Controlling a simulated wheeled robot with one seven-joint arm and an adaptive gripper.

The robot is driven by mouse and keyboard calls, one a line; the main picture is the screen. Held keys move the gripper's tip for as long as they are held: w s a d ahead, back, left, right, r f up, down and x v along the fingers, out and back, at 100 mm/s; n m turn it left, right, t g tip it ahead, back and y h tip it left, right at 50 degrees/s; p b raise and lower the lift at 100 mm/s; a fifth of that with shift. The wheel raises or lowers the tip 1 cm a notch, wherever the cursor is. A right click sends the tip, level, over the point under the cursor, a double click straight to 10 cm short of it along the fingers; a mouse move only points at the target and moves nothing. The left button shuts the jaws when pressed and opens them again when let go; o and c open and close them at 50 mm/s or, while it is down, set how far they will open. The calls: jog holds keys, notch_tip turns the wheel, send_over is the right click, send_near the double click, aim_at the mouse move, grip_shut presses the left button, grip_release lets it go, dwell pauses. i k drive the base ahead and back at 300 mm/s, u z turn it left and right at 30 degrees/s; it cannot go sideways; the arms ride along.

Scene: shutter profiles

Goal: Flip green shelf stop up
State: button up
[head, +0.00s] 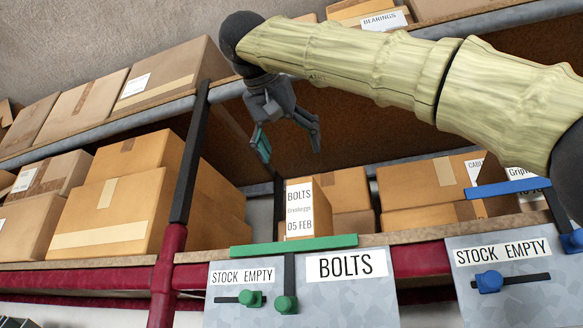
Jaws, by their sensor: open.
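The green shelf stop (294,246) is a flat bar that lies level along the shelf's front edge, in front of the box labelled BOLTS (308,207). A dark upright slot runs below it in the grey metal panel (345,300), with a green knob (286,304) at the slot's lower end. My gripper (288,150) hangs above and behind the stop, higher than the BOLTS box. Its fingers are spread and empty, pointing down, and touch nothing that I can see.
A green slider (250,298) sits in a level slot under STOCK EMPTY. A second panel (510,280) at right has a blue stop (507,187) and blue slider (489,282). A dark upright post (190,150) stands left of my gripper. Cardboard boxes (118,210) fill the shelves.

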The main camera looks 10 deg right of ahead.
aim_at(286, 304)
jog(key=u, duration=0.8)
jog(key=k, duration=1)
jog(key=z, duration=0.75)
